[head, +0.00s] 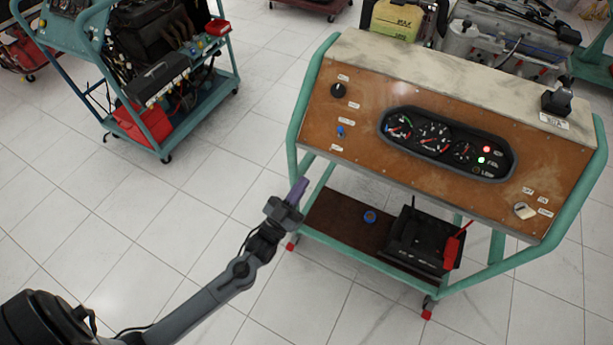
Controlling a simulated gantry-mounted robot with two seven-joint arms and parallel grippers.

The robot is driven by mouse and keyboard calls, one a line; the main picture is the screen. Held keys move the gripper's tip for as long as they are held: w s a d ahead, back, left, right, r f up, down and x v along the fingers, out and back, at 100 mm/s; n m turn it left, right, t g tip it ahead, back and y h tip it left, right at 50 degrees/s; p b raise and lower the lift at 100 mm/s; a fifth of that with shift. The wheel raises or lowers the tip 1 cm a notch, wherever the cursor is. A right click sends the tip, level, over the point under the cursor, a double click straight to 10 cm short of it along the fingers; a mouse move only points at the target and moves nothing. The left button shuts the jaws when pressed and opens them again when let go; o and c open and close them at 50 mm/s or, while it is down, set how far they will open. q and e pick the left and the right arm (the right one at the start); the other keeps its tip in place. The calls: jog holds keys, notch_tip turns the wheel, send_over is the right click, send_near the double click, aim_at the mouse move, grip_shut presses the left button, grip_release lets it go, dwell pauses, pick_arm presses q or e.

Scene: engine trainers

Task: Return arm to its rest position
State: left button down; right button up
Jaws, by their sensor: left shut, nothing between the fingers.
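My left arm (205,300) comes in from the lower left and reaches toward the near left side of the engine trainer. My left gripper (298,191) is shut and empty, with purple fingertips pointing up beside the trainer's green left frame. Whether it touches the frame cannot be told. The trainer's brown control panel (360,138) carries a black knob, a blue switch, a gauge cluster (447,143) with a red and a green light lit, and a pale key or knob (524,211) at lower right. My right gripper is not in view.
Another engine trainer (190,110) on wheels stands at upper left. Tiled floor (140,220) between them is clear.

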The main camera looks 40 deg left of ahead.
pick_arm(q)
jog(key=shift+s, duration=0.1)
dwell(0.4)
jog(key=s+d+f+g+p, duration=0.1)
jog(key=s+d+f+g, duration=0.15)
jog(key=s+g, duration=0.8)
jog(key=s+d+f+g+p, duration=0.1)
jog(key=s+d+f+g, duration=0.15)
jog(key=s+g, duration=0.8)
notch_tip(320, 180, up, 37)
jog(key=p, duration=3.8)
jog(key=shift+w+a+r+m+t+y, duration=0.15)
jog(key=shift+a+m+t+y, duration=0.15)
jog(key=shift+a+t, duration=0.15)
